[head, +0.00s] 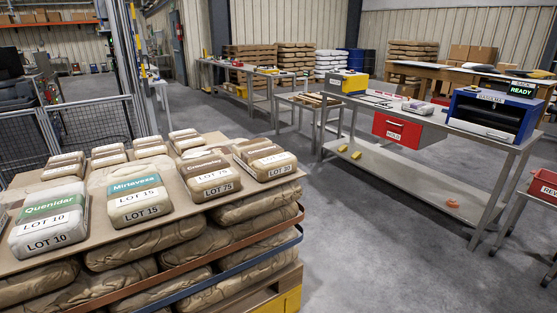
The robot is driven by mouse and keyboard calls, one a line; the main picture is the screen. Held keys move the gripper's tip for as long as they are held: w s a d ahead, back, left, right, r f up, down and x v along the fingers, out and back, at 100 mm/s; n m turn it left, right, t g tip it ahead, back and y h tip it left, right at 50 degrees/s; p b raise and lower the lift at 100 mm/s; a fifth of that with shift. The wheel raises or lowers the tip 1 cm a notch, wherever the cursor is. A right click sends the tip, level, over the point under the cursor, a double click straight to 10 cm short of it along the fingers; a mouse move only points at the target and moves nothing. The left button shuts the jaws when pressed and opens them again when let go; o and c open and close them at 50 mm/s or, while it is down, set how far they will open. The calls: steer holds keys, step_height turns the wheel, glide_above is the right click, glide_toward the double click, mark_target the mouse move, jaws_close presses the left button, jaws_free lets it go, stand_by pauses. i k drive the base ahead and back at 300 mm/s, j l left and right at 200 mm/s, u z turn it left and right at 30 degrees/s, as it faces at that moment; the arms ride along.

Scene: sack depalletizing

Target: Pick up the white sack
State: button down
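Several small sacks lie flat on a cardboard sheet (70,256) on top of a loaded pallet at the left. The front row has a green-labelled LOT 10 sack (48,222), a teal-labelled LOT 15 sack (138,198), a brown-topped LOT 75 sack (208,176) and a brown-topped LOT 30 sack (265,160). My gripper is not in view.
Larger brown sacks (180,238), held by straps, fill the pallet below. A wire fence (90,122) stands behind it. To the right are a workbench (440,190) with a blue machine (492,114) and a red bin (545,185). The grey floor (370,250) between is clear.

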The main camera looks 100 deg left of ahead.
mark_target(50, 219)
steer(key=u, duration=3.95)
steer(key=l+u, duration=0.2)
steer(key=u, duration=0.3)
steer(key=l+u, duration=0.25)
steer(key=u, duration=0.2)
steer(key=k+l+u, duration=0.15)
steer(key=l, duration=0.25)
steer(key=l+u, duration=0.15)
steer(key=l, duration=0.3)
steer(key=k+l+u, duration=0.15)
steer(key=l, duration=0.25)
steer(key=k+l+u, duration=0.15)
steer(key=l, duration=0.25)
steer(key=k+l+u, duration=0.15)
steer(key=l, duration=0.2)
